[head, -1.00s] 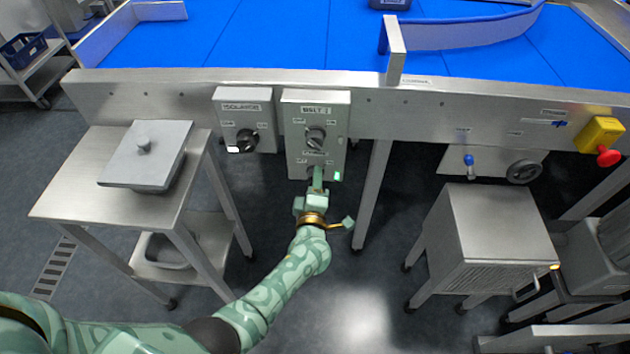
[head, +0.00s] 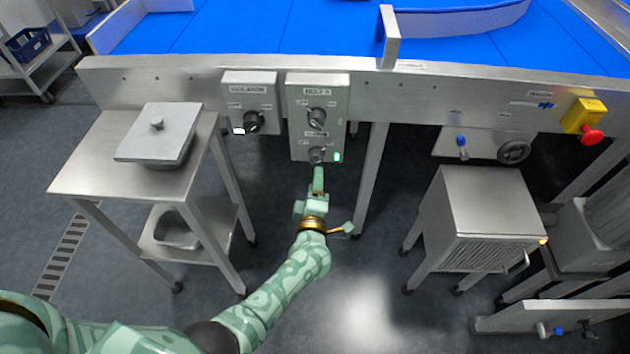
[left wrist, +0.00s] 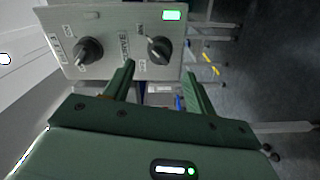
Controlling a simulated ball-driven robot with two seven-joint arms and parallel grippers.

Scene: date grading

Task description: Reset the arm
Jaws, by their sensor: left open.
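My left arm comes in from the lower left of the head view, patterned in green. Its gripper (head: 318,182) is just below the lower knob of the belt control box (head: 297,127). In the left wrist view the two green fingers of the gripper (left wrist: 160,88) are spread apart with nothing between them. The box's lower knob (left wrist: 160,50) is just beyond the fingertips, apart from them as far as I can tell. A second knob (left wrist: 88,50) is to its left. A green light (left wrist: 172,15) is lit on the box. My right gripper is out of view.
The isolator box (head: 250,97) is left of the belt box on the steel conveyor frame. A steel table (head: 95,172) with a lidded grey container (head: 150,146) stands left. A steel cabinet (head: 492,195) stands right. A red stop button (head: 592,136) is farther right. Floor between is clear.

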